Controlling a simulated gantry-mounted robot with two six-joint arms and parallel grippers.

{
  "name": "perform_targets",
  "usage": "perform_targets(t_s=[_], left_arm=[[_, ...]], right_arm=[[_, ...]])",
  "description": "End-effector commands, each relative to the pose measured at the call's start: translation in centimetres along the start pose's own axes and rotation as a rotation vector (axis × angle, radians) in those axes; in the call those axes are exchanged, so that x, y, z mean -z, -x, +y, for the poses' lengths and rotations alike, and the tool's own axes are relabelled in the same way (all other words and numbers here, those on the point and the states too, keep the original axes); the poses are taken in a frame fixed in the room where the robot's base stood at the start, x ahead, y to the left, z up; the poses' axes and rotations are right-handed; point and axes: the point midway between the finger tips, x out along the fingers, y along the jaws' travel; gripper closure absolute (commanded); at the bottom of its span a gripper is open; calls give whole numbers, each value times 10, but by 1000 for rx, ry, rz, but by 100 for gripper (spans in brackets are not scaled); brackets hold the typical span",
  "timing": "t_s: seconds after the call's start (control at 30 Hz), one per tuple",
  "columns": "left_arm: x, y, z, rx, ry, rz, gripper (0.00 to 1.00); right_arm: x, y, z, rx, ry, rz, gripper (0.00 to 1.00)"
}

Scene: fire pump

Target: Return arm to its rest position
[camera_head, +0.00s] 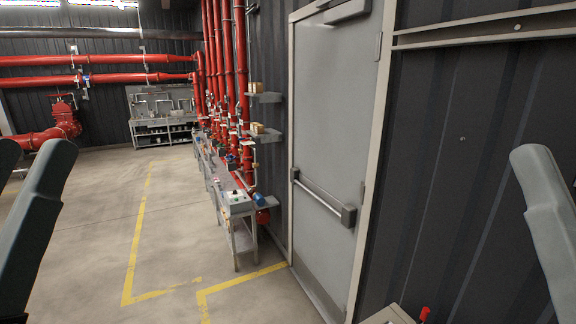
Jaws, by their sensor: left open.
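My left gripper (31,152) is at the left edge of the head view. Its two grey-green fingers point up and stand apart, with nothing seen between them. The outer finger is cut off by the picture edge. On the right edge, one similar grey-green finger of my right gripper (545,205) shows, also pointing up. Its other finger is out of the picture, so I cannot tell its opening. Neither gripper is seen touching anything. The rest of both arms is mostly hidden.
A grey door (335,130) with a push bar (318,198) is in the dark wall ahead. A long workbench (238,207) runs below red pipes (242,70). A red valve (62,112) stands at far left. Concrete floor (85,235) lies open. A red knob (425,312) shows at bottom.

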Motion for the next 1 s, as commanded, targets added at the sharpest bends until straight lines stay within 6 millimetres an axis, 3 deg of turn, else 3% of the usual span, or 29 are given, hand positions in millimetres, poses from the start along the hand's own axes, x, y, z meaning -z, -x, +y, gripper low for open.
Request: perform_targets(t_s=[0.03,0.2,0.3,0.43,0.63,0.73,0.87,1.0], left_arm=[[35,-38,0,0,0,0,50],[89,-97,0,0,0,0,50],[110,-119,0,0,0,0,50],[116,-127,-1,0,-1,0,50],[105,-115,-1,0,0,-1,50],[88,-96,0,0,-1,-1,50],[50,-55,0,0,-1,-1,50],[2,-2,0,0,0,-2,50]], right_arm=[[35,-38,0,0,0,0,0],[89,-97,0,0,0,0,0],[110,-119,0,0,0,0,0],[116,-127,0,0,0,-1,0],[105,-115,0,0,0,-2,0],[88,-96,0,0,0,-2,0],[50,-55,0,0,0,-2,0],[1,-2,0,0,0,-2,0]])
